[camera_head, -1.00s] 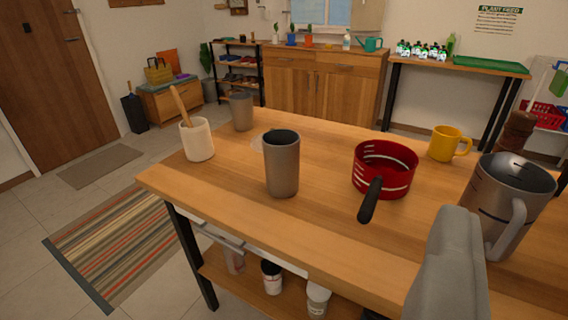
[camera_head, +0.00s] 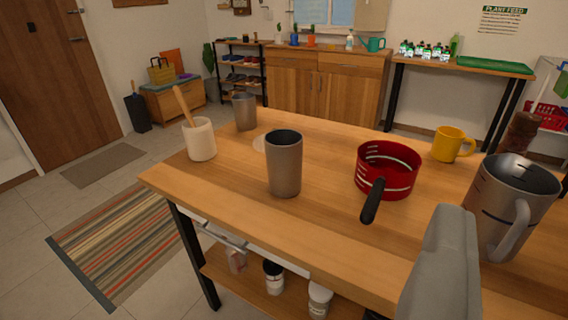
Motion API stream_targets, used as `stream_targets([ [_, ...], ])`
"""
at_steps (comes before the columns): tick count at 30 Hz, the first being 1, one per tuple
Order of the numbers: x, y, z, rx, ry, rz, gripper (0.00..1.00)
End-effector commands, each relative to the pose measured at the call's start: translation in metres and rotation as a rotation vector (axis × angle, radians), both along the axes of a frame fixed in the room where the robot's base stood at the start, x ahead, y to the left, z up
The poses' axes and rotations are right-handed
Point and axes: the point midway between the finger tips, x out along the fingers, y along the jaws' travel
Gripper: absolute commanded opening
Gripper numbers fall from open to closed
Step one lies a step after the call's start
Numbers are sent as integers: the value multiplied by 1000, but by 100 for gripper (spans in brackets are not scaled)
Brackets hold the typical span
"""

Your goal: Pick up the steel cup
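A tall, plain grey metal cup (camera_head: 284,168) stands upright near the front edge of the wooden table (camera_head: 220,205), left of the middle. A second, similar grey cup (camera_head: 244,113) stands farther back to its left. A large steel jug with a handle and dark marks (camera_head: 503,205) stands at the right. A grey part of my gripper (camera_head: 440,268) shows at the lower right, in front of the table and left of the jug in the picture. It appears apart from both grey cups. Its fingertips cannot be made out, so its opening is hidden.
A red saucepan (camera_head: 387,172) points its black handle toward the front edge, right of the near cup. A yellow mug (camera_head: 450,145) stands behind it. A cream crock (camera_head: 201,141) with a wooden utensil stands at the left. The wood between near cup and saucepan is clear.

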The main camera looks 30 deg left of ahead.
Motion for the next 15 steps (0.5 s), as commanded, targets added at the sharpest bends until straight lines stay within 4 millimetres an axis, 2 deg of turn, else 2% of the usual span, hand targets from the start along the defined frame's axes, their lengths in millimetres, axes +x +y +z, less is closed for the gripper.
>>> stream_targets([
  [1,1,0,0,-1,0,0,52],
  [5,14,1,-1,-10,0,0,78],
  [8,35,4,-3,-30,-6,8,97],
  [15,100,25,-15,-82,-19,85,99],
])
